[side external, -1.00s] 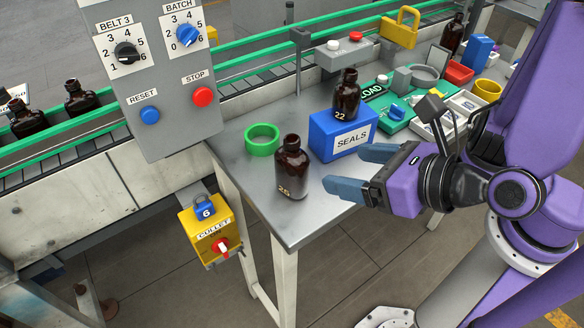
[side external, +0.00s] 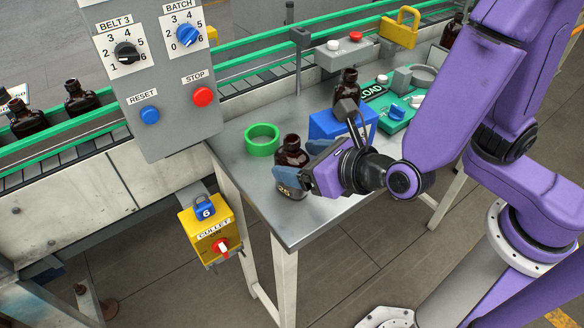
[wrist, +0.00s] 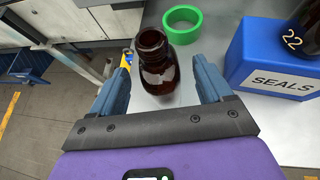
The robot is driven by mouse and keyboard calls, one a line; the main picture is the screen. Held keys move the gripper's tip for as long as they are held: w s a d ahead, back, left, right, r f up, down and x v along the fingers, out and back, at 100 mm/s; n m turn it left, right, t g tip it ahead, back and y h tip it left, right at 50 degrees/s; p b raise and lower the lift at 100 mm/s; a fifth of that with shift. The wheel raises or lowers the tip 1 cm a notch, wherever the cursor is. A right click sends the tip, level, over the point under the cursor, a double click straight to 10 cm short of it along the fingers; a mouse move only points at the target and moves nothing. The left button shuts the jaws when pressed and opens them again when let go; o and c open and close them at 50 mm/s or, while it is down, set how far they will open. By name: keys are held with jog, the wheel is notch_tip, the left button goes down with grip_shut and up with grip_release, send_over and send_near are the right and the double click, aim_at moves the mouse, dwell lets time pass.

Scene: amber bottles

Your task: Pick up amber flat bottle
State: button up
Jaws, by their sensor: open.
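An amber bottle marked 25 (side external: 290,155) stands upright on the grey table near its front left corner. In the wrist view the bottle (wrist: 157,65) stands between my open fingers, toward their tips, with a gap visible on both sides. My gripper (side external: 297,170) is open around the bottle at its lower body; its fingers hide part of the bottle in the side view. In the wrist view my gripper (wrist: 165,80) has blue fingers left and right of the bottle. A second amber bottle, marked 22 (side external: 347,84), stands on the blue SEALS box (side external: 325,122).
A green ring (side external: 262,139) lies behind the bottle. The SEALS box is close on the right. The control panel (side external: 160,80) stands to the left, and the table's front edge is near. More amber bottles (side external: 82,98) are on the conveyor.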

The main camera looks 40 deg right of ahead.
aim_at(285, 159)
jog(key=shift+x, duration=2.4)
jog(key=shift+f, duration=0.1)
jog(key=c, duration=1.1)
